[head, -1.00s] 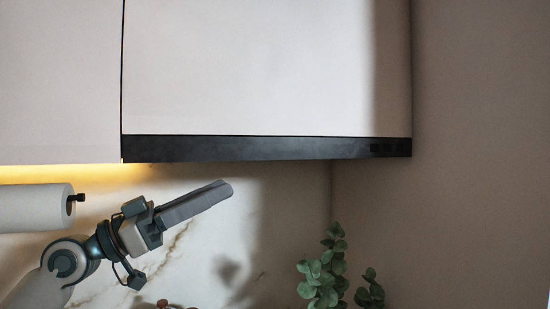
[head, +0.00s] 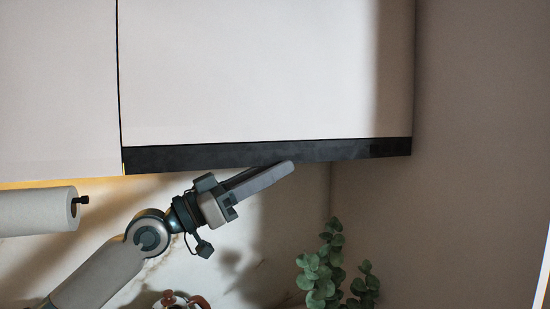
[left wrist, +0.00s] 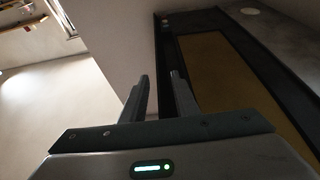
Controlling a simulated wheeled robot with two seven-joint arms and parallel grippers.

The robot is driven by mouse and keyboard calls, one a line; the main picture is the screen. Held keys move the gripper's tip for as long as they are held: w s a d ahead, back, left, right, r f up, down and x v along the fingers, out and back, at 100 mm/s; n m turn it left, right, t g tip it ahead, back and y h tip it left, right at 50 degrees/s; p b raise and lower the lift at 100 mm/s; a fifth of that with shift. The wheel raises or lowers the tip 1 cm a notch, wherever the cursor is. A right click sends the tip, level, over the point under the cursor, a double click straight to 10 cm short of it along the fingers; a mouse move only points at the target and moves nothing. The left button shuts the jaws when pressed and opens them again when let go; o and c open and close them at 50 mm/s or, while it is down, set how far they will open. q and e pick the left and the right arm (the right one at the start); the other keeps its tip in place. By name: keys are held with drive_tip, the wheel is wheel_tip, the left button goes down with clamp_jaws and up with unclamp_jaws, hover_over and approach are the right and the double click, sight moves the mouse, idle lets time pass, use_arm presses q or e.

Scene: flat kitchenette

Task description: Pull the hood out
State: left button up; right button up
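The hood shows in the head view as a long black front strip (head: 200,157) under the white wall cabinet. In the left wrist view its underside shows, with a dark frame and a yellowish panel (left wrist: 225,75). My left gripper (head: 285,170) is just below the strip in the head view, pointing right and slightly up, its fingertips overlapping the strip's lower edge. In the left wrist view the gripper's two fingers (left wrist: 160,85) are apart, and the hood's dark front edge appears between them. I cannot tell whether they touch it. My right gripper is not in view.
The white cabinet door (head: 260,70) is above the strip. A paper towel roll (head: 35,211) hangs at the left. A green plant (head: 325,265) stands below the hood at the right, by the side wall (head: 480,150).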

use_arm(q)
drive_tip(key=shift+w+d+r, duration=0.1)
drive_tip(key=shift+d, duration=0.2)
clamp_jaws()
